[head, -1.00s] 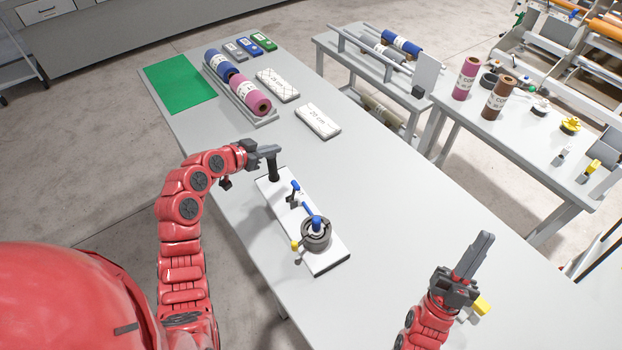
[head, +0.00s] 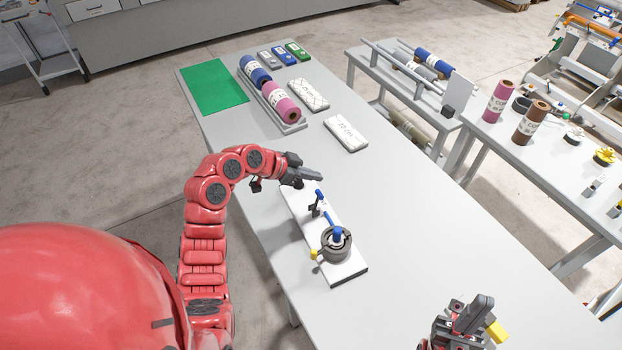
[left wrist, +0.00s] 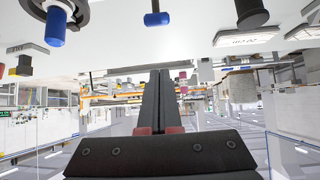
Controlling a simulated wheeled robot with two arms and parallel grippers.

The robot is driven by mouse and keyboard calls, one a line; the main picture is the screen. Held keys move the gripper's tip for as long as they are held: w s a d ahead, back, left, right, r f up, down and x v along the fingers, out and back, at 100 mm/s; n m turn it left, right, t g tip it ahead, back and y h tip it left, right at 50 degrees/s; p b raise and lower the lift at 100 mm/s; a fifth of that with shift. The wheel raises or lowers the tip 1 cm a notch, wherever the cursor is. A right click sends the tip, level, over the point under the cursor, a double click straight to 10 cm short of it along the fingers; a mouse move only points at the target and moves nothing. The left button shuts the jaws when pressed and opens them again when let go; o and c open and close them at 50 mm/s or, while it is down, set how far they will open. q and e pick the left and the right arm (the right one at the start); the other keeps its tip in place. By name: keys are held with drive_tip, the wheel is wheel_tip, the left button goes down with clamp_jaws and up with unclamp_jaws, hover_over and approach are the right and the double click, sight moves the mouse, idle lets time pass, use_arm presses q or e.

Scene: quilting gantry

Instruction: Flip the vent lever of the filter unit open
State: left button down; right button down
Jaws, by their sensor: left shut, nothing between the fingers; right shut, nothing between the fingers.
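The filter unit is a white base plate (head: 349,270) on the long table, carrying a dark grey round housing (head: 336,246) with a thick blue handle (head: 336,232). A smaller upright blue-tipped lever (head: 319,195) stands near the plate's far end; it also shows in the left wrist view (left wrist: 157,18). I cannot tell which blue part is the vent lever. A black post (left wrist: 251,14) shows in the left wrist view; my left gripper hides it in the head view. My left gripper (head: 317,175) is shut and empty, near the far end. My right gripper (head: 483,303) is shut and empty at bottom right.
A yellow knob (head: 313,254) sticks out beside the housing. Behind the unit lie a white block (head: 346,133), a tray of rolls (head: 290,127) and a green mat (head: 214,86). The table right of the unit is clear. Another table (head: 566,205) stands at right.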

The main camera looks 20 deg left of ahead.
sight(320, 193)
use_arm(q)
drive_tip(key=f, duration=0.2)
drive_tip(key=w+d+f, duration=0.1)
drive_tip(key=f, duration=0.1)
drive_tip(key=w+f, duration=0.1)
drive_tip(key=f, duration=0.1)
drive_tip(key=shift+d+f, duration=0.15)
drive_tip(key=shift+d, duration=0.2)
drive_tip(key=shift+s+a+f, duration=0.15)
drive_tip(key=shift+s+f, duration=0.05)
drive_tip(key=shift+s, duration=0.05)
drive_tip(key=shift+w, duration=0.1)
